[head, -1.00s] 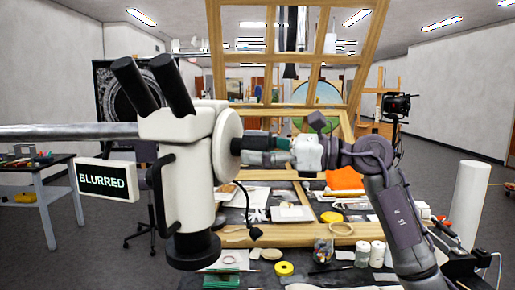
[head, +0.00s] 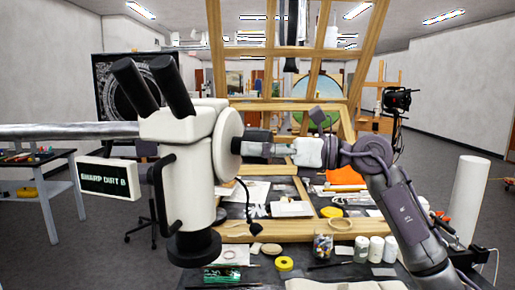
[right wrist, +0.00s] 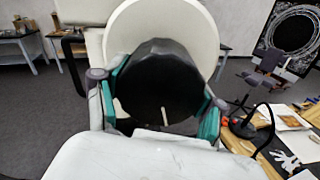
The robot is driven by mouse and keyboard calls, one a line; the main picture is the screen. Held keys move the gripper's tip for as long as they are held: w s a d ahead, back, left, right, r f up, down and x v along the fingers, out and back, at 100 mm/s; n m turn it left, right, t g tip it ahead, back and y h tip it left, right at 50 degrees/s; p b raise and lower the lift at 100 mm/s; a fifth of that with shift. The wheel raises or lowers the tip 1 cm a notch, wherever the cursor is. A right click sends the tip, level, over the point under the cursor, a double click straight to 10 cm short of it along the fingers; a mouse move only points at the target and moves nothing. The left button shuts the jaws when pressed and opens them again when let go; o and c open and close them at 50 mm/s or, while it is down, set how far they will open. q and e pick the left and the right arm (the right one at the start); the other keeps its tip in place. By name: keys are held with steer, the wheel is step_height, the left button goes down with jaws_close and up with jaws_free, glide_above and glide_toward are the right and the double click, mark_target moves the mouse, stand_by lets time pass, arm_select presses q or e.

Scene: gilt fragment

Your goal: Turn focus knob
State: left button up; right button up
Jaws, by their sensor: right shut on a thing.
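The white microscope (head: 188,190) with two black eyepieces stands at the left of the head view. Its black focus knob (right wrist: 160,75) sits on a round white disc (head: 228,145) on its right side. A short pale mark shows on the knob's face in the right wrist view. My right gripper (right wrist: 158,100) is shut on the knob, with one green-padded finger on either side of it. In the head view the gripper (head: 250,147) reaches the knob from the right and partly hides it. A display (head: 108,179) on the left reads "SHARP DIRT B". My left gripper is not in view.
A workbench behind holds a wooden frame (head: 270,237), a yellow tape roll (head: 284,263), a jar (head: 322,247) and several white containers (head: 361,249). A white roll (head: 468,200) stands at right. A side table (head: 45,190) is at left.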

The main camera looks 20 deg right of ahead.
steer(key=o, duration=1.1)
steer(key=shift+o, duration=0.2)
steer(key=shift+d, duration=0.1)
steer(key=v, duration=1.2)
steer(key=shift+f, duration=0.1)
stand_by(0.5)
